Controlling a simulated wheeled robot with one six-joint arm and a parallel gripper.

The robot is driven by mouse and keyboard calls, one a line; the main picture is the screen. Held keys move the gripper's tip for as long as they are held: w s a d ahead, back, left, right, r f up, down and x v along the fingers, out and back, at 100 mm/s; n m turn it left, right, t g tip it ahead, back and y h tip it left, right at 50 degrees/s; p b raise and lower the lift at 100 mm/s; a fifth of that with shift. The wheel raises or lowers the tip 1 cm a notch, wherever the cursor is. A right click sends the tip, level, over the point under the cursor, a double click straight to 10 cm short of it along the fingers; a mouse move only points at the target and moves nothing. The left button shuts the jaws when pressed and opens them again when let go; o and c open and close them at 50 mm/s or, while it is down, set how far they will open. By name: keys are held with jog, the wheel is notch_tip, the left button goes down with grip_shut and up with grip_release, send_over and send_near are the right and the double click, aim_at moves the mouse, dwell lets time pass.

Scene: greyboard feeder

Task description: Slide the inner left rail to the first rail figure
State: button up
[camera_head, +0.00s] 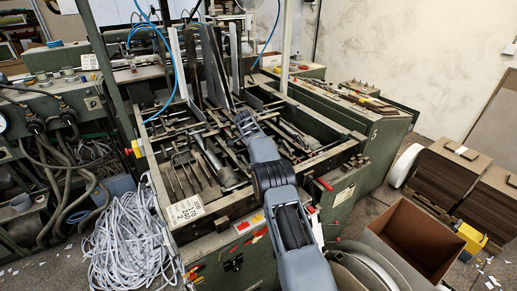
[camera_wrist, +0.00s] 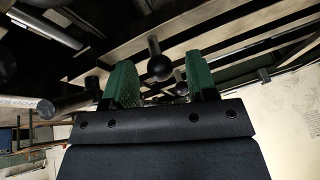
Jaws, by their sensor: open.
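My gripper (camera_head: 243,122) reaches over the middle of the green feeder machine (camera_head: 215,237). In the wrist view its two green fingers (camera_wrist: 162,82) are apart, with nothing held between them. A dark round knob on a short stem (camera_wrist: 159,66) shows beyond and between the fingertips; I cannot tell whether it touches them. Upright metal rails stand at the back of the feeder: a pale left one (camera_head: 178,62) and darker plates near the centre (camera_head: 212,65). Which one is the inner left rail is not clear. I cannot make out a rail figure.
Metal bars and rods (camera_head: 205,155) fill the feeder bed around my gripper. A white label with figures (camera_head: 186,211) is on the front left edge. An open cardboard box (camera_head: 415,240) stands at front right, and a heap of white strips (camera_head: 128,240) lies at left.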

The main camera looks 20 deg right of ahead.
jog(key=v, duration=1.3)
jog(key=shift+a+r+b, duration=0.15)
jog(key=shift+r+b, duration=0.15)
jog(key=shift+r, duration=0.05)
jog(key=shift+s, duration=0.1)
jog(key=s+f+n, duration=0.1)
jog(key=f+n, duration=0.1)
jog(key=n, duration=0.1)
jog(key=s+a+f+n+y, duration=0.1)
jog(key=f+n, duration=0.1)
jog(key=n, duration=0.1)
jog(key=s+a+f+n, duration=0.1)
jog(key=s+f+n, duration=0.1)
jog(key=n, duration=0.2)
jog(key=shift+a+f+g+y, duration=0.25)
jog(key=shift+f+g+y, duration=0.05)
jog(key=shift+y, duration=0.1)
jog(key=s+a+r+n+t+y, duration=0.1)
jog(key=s+n, duration=0.1)
jog(key=s, duration=1)
jog(key=s+a+r+n+t+y, duration=0.1)
jog(key=s+a+r+n, duration=0.1)
jog(key=s, duration=0.9)
jog(key=s+a+r+n+t, duration=0.1)
jog(key=s+n, duration=0.3)
jog(key=s, duration=0.8)
jog(key=shift+s+a+r+y, duration=0.3)
jog(key=shift+a+r+y, duration=0.1)
jog(key=shift+a+r, duration=0.3)
